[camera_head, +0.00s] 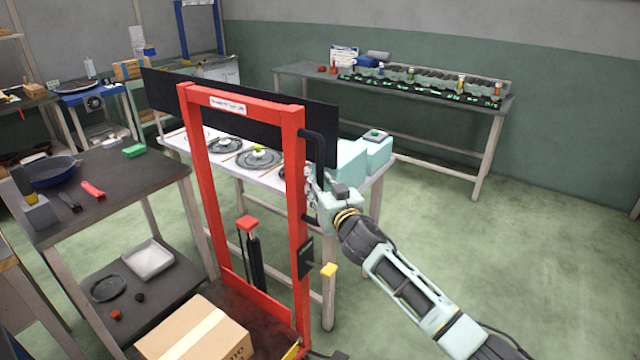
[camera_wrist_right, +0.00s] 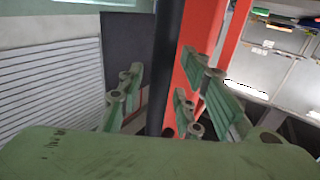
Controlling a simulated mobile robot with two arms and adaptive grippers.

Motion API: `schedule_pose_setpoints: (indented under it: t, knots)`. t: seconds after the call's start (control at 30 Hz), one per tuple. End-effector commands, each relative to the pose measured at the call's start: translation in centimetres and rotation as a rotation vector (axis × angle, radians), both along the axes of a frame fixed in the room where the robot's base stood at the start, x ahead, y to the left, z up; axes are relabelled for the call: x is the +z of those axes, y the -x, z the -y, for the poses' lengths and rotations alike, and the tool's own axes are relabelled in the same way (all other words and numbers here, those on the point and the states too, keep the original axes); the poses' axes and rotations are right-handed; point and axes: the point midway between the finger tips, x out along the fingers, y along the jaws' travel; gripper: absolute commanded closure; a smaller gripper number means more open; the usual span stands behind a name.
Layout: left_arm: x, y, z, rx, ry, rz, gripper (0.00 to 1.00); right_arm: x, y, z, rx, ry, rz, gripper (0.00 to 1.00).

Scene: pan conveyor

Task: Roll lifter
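The lifter (camera_head: 297,190) is a tall red frame standing in the middle of the head view, with a box on its low platform. A black bar handle (camera_head: 320,155) is on its right upright. My right gripper (camera_head: 312,184) is at the handle's lower part. In the right wrist view, the black bar (camera_wrist_right: 166,60) stands upright between the fingers of my right gripper (camera_wrist_right: 162,95). The fingers are apart, with a gap visible on the left side of the bar. The red upright (camera_wrist_right: 205,45) is just behind the right finger. My left gripper is not in view.
A cardboard box (camera_head: 196,335) sits on the lifter. A dark table (camera_head: 120,185) with a pan stands to the left. A white table (camera_head: 270,180) with plates is right behind the lifter. A long conveyor table (camera_head: 430,125) is at the back. The floor at the right is clear.

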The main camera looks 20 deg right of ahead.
Motion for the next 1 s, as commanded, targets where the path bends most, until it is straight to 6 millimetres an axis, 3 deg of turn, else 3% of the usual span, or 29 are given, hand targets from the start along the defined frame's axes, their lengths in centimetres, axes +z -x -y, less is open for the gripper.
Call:
schedule_pose_setpoints:
  t: [0.33,0.77,1.0]
  knots:
    - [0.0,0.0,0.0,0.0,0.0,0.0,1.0,0.0,0.0,0.0,0.0,0.0,0.0,1.0]
    - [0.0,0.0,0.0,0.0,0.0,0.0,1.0,0.0,0.1,0.0,0.0,0.0,-0.001,1.0]
    - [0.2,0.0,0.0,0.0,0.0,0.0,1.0,-0.2,1.3,-1.7,0.005,-0.004,-0.002,1.0]
